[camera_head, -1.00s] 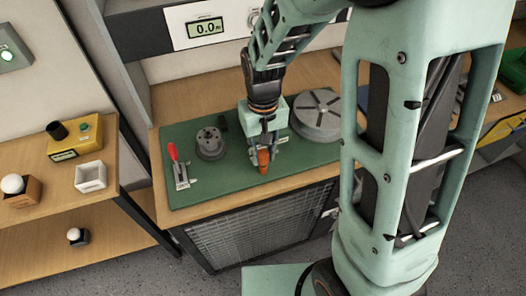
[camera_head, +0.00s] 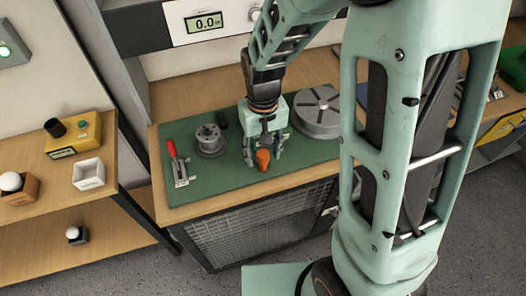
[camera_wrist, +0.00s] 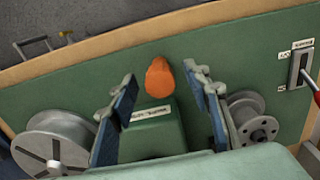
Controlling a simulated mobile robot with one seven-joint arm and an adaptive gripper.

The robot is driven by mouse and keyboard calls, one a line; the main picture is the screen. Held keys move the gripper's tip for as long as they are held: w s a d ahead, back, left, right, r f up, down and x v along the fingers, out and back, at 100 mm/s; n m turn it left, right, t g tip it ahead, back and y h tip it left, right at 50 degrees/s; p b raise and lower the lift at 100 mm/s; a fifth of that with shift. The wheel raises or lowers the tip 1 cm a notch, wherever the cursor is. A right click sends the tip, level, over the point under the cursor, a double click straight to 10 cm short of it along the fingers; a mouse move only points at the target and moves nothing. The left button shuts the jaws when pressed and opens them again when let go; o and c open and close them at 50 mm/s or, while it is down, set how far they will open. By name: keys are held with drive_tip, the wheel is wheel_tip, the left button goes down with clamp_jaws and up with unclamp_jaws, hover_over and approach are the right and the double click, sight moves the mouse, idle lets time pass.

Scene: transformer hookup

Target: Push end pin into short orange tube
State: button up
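The short orange tube (camera_head: 263,160) shows as an orange, roughly upright piece at the front of the green mat. In the wrist view the orange piece (camera_wrist: 160,78) lies between my fingertips, with a visible space on each side. My gripper (camera_head: 262,156) is open around it; its two fingers stand apart in the wrist view (camera_wrist: 160,72). A green block (camera_wrist: 152,135) with a white label is right beside the orange piece. I cannot make out the end pin as a separate part, nor how deep it sits.
On the green mat (camera_head: 215,185) are a grey spool (camera_head: 209,141) and a red-handled lever switch (camera_head: 177,163) at left. A large grey reel (camera_head: 318,112) stands at right. A side bench at left holds a yellow box (camera_head: 75,135) and a white cup (camera_head: 89,174).

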drive_tip(key=shift+r+p, duration=2)
drive_tip(key=shift+r, duration=0.55)
wheel_tip(320, 180, up, 12)
